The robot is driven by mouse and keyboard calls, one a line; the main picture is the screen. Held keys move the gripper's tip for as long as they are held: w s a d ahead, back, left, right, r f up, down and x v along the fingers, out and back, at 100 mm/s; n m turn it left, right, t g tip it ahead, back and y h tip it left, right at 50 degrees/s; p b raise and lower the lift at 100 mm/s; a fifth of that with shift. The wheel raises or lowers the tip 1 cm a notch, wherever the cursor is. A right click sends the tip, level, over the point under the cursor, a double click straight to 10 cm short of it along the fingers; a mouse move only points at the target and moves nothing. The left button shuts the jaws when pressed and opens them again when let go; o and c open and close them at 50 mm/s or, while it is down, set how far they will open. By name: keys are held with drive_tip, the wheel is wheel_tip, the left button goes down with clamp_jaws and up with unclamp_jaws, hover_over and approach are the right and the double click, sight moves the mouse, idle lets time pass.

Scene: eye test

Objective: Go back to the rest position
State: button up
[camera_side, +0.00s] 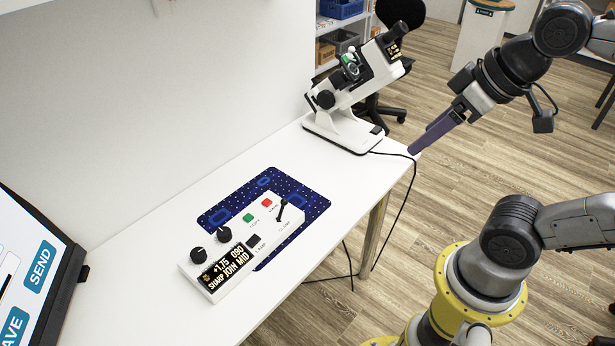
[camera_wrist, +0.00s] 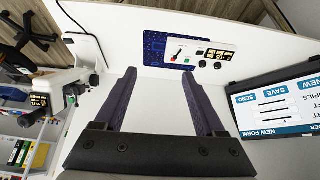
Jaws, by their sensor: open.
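My gripper (camera_side: 432,133) is at the upper right of the side view, raised near the table's far right corner. In the wrist view my gripper (camera_wrist: 157,82) shows two purple fingers spread apart with nothing between them. A white control box (camera_side: 243,248) with knobs, buttons, a small lever and a display lies on a dark blue patterned mat (camera_side: 310,197) on the table. The box (camera_wrist: 212,56) and mat (camera_wrist: 155,42) also show beyond the fingers in the wrist view. A white eye-test instrument (camera_side: 345,128) stands at the table's far end, left of my gripper and apart from it.
The white table (camera_side: 150,235) has bare room around the mat. A screen (camera_side: 28,265) with SEND and SAVE buttons stands at the left. A black cable (camera_side: 413,185) hangs from the instrument over the table edge. A chair (camera_side: 385,100) and shelves (camera_side: 330,30) are behind.

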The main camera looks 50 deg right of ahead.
drive_tip(key=f, duration=0.1)
drive_tip(key=s+f, duration=0.1)
drive_tip(key=f, duration=0.1)
drive_tip(key=shift+s+f, duration=0.1)
drive_tip(key=shift+f, duration=0.1)
idle(1.0)
